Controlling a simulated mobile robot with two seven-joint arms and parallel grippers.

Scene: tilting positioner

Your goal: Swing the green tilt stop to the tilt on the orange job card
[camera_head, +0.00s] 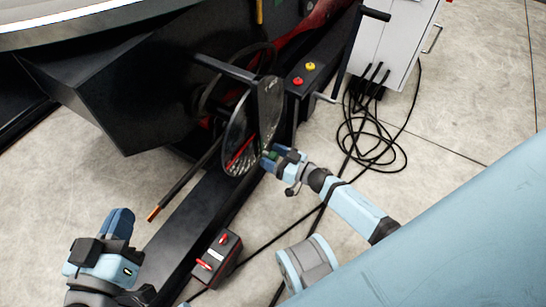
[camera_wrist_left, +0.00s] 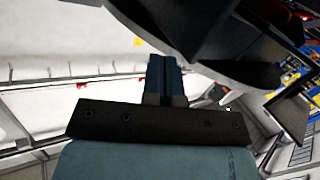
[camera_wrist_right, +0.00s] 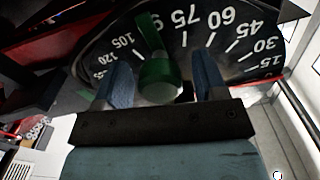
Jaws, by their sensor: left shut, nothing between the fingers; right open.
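The green tilt stop (camera_wrist_right: 155,70) shows in the right wrist view, with its arm lying across the dark numbered dial (camera_wrist_right: 230,45) between the 75 and 105 marks. Its round knob end sits between the fingers of my right gripper (camera_wrist_right: 165,82), which is open with a finger on either side. In the head view my right gripper (camera_head: 268,159) is at the dial's lower right edge (camera_head: 240,140). My left gripper (camera_head: 120,221) is shut and empty at the lower left, well away from the dial; it also shows in the left wrist view (camera_wrist_left: 163,80). I cannot make out the orange job card.
A black crank handle (camera_head: 225,68) juts out near the dial. A box with red and yellow buttons (camera_head: 304,75) is behind it. A red-switched pedal box (camera_head: 218,258) and black cables (camera_head: 370,140) lie on the floor. A white cabinet (camera_head: 395,40) stands at the top right.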

